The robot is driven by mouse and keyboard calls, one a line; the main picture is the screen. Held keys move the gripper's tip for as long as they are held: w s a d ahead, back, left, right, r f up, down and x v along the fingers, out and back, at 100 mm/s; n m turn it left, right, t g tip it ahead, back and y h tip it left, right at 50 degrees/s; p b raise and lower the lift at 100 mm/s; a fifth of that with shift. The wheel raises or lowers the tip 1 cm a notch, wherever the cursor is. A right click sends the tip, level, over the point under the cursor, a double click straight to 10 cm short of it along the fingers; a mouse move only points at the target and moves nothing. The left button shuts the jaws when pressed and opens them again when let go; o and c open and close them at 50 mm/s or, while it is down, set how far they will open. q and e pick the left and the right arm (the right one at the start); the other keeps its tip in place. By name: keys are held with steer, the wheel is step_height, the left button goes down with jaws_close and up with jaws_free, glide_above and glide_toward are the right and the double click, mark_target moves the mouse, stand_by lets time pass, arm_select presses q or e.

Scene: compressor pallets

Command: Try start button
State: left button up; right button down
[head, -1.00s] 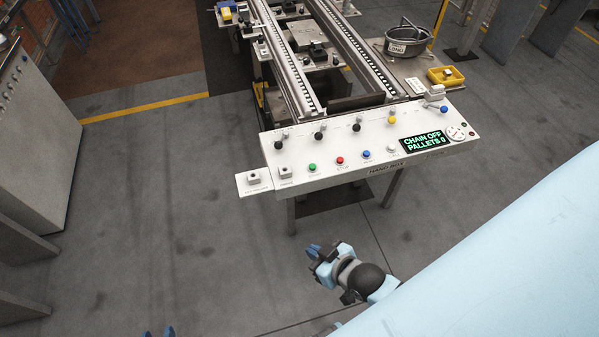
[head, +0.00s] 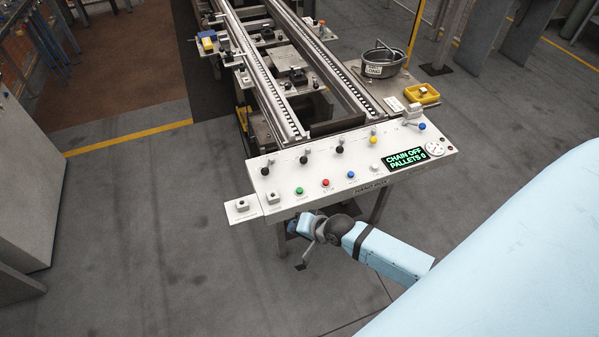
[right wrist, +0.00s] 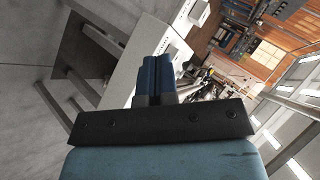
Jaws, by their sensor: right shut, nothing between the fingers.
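The white control panel (head: 345,197) stands at the near end of the conveyor. On its front row are a green button (head: 299,191), a red button (head: 325,183) and a blue button (head: 351,175). The labels are too small to read surely; the green one looks like the start button. The panel display (head: 404,159) reads "CHAIN OFF PALLETS 0". My right gripper (head: 292,223) is shut and empty, just in front of the panel's near edge, below the green button in the picture. Its closed blue fingers also show in the right wrist view (right wrist: 158,76). My left gripper is out of view.
A dark pan (head: 383,63) and a yellow tray (head: 422,94) sit behind right.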

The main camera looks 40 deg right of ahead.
steer(key=w+d+r+m+p, duration=0.2)
steer(key=w+d+r+m, duration=0.5)
steer(key=w+d+m, duration=0.3)
steer(key=w+m, duration=0.2)
steer(key=w, duration=0.1)
steer(key=shift+d+g, duration=0.25)
steer(key=shift+g, duration=0.15)
steer(key=shift+f, duration=0.15)
